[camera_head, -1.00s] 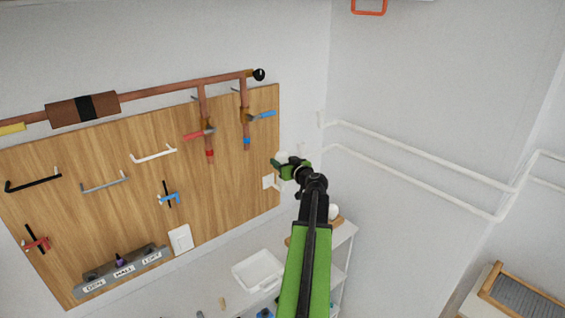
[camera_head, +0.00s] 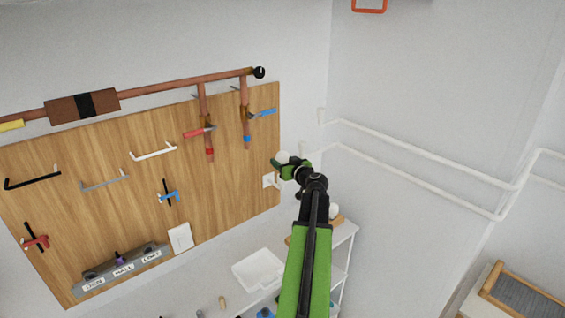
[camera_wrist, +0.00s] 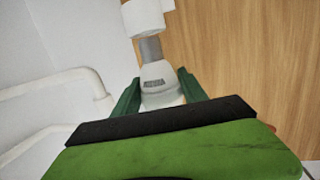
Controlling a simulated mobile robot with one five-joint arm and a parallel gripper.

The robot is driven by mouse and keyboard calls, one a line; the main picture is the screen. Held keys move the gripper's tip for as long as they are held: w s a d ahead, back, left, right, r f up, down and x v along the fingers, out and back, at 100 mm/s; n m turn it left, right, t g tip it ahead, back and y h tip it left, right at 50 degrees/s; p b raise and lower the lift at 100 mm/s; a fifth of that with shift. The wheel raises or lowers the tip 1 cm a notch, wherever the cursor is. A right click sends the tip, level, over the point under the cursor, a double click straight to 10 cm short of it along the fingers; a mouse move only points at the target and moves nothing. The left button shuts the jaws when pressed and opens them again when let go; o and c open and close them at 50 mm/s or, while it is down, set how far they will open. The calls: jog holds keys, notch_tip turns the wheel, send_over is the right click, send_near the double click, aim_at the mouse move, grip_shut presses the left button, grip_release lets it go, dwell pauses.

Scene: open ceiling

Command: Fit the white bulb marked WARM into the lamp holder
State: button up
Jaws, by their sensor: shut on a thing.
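My gripper (camera_wrist: 155,88) is shut on a white bulb (camera_wrist: 158,82), one green finger on each side of it. Small dark lettering shows on the bulb, too blurred to read. Its grey metal cap (camera_wrist: 150,49) points at the white lamp holder (camera_wrist: 145,18) at the top of the wrist view. The cap's end meets the holder's rim in the picture; I cannot tell whether it is touching or inside. In the head view my gripper (camera_head: 288,168) is near the right edge of the wooden board, with the white bulb (camera_head: 283,157) partly hidden by the fingers.
The wooden board (camera_head: 130,195) carries handles, copper pipes (camera_head: 205,105) with red and blue valves, and a grey labelled rail (camera_head: 120,268). White wall pipes (camera_head: 420,167) run to the right. Below are a white tray (camera_head: 258,270) and a shelf with a round white object (camera_head: 333,210).

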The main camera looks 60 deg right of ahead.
jog(key=shift+f+b, duration=1.35)
jog(key=shift+f, duration=0.1)
jog(key=o, duration=1.4)
jog(key=shift+a, duration=0.1)
